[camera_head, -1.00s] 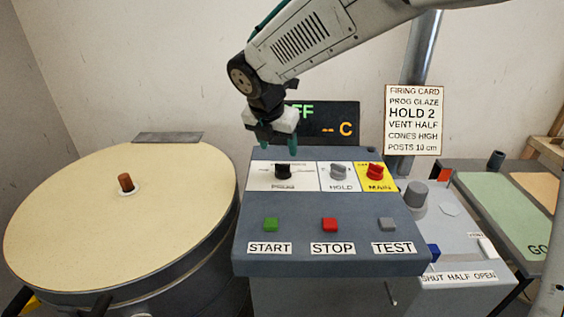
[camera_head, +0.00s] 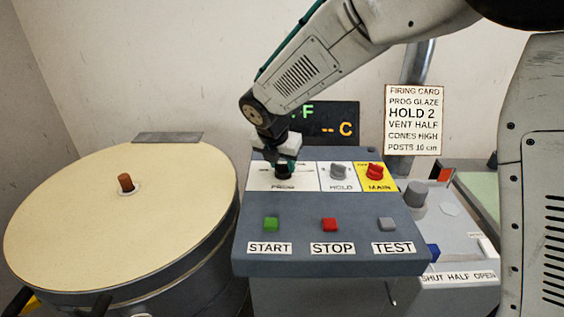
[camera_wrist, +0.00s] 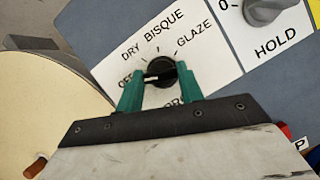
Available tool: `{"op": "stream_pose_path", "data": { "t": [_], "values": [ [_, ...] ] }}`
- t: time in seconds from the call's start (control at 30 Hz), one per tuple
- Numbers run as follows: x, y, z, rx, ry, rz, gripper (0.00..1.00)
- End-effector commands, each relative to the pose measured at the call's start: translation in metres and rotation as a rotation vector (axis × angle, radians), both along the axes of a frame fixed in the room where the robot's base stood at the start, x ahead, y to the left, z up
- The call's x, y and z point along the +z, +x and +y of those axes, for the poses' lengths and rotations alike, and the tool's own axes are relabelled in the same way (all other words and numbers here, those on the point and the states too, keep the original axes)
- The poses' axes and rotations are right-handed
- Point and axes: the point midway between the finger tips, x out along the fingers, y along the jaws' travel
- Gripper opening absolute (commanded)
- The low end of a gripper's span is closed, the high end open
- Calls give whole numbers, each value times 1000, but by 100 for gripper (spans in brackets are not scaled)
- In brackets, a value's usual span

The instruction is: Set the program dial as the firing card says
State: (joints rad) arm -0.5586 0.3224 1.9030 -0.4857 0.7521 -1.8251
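The black program dial (camera_wrist: 160,68) sits on a white plate marked OFF, DRY, BISQUE and GLAZE in the wrist view. A pale mark on the dial lies toward the OFF side. My gripper (camera_wrist: 161,76) has its two green fingers on either side of the dial. Whether they press on it cannot be told. In the head view my gripper (camera_head: 283,163) is down over the dial (camera_head: 283,171) and partly hides it. The firing card (camera_head: 413,119) on the wall reads PROG GLAZE, HOLD 2, VENT HALF, CONES HIGH, POSTS 10 cm.
The hold knob (camera_head: 339,171) and red main switch (camera_head: 375,171) stand right of the dial. Green START (camera_head: 271,224), red STOP (camera_head: 331,224) and grey TEST (camera_head: 386,224) buttons sit in front. A display (camera_head: 335,122) is behind, and the round kiln lid (camera_head: 80,220) is left.

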Motion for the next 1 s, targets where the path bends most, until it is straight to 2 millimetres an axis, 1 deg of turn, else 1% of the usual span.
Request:
{"op": "stream_pose_path", "data": {
  "t": [0.03,0.07,0.27,0.47,0.67,1.0],
  "values": [
    [0,0,0,0,0,0,17],
    [0,0,0,0,0,0,14],
    [0,0,0,-6,0,0,14],
    [1,0,1,-57,0,-1,14],
    [0,1,2,-182,-2,0,14],
    [0,3,3,-498,0,-1,14]
  ]
}}
